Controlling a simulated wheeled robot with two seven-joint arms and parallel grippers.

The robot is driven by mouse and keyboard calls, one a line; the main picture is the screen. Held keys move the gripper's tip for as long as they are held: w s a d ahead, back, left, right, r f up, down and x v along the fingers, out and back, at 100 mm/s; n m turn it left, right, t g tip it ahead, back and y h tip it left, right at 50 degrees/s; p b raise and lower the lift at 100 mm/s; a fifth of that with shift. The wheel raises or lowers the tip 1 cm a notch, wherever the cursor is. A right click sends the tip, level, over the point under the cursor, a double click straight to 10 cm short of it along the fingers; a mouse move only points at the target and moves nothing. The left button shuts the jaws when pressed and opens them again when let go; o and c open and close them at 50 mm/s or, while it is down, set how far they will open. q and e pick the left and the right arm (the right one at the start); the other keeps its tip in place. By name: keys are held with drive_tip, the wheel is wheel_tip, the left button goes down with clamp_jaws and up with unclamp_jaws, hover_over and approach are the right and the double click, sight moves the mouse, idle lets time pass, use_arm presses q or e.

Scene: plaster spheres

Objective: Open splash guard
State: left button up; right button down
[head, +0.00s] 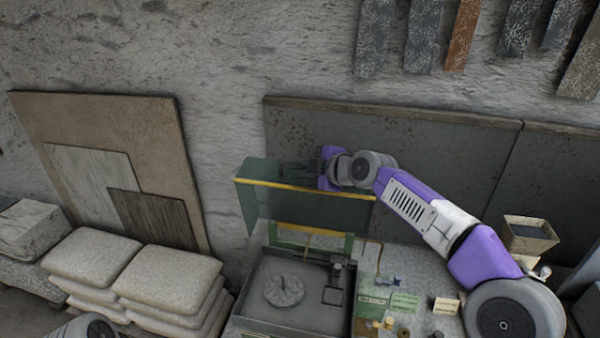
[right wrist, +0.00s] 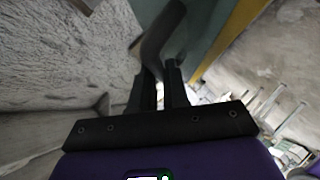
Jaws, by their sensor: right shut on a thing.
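The splash guard (head: 310,212) is a dark green, see-through panel with a yellow edge strip. In the head view it stands raised above a grey basin, apart from the basin below. My right gripper (head: 298,168) is at the guard's upper back side, with my purple arm reaching in from the right. In the right wrist view my right gripper (right wrist: 160,80) is shut on a dark curved handle (right wrist: 157,38). The guard's green panel (right wrist: 207,30) and yellow strip lie just right of it. Parts of the guard are hidden by my arm. My left gripper is out of view.
The grey basin (head: 246,308) holds a lumpy grey disc (head: 284,291). Small tools and labels lie on the bench to its right, near a small box (head: 529,235). Stacked pale sacks (head: 168,277) and leaning boards (head: 118,130) stand at left. A dark panel backs the bench.

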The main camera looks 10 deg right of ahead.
drive_tip(key=shift+f, duration=0.25)
drive_tip(key=c, duration=1.1)
unclamp_jaws()
drive_tip(key=shift+w+d, duration=0.1)
drive_tip(key=shift+w, duration=0.05)
drive_tip(key=shift+r, duration=0.1)
drive_tip(key=shift+b+v, duration=1.55)
drive_tip(key=shift+v, duration=2.25)
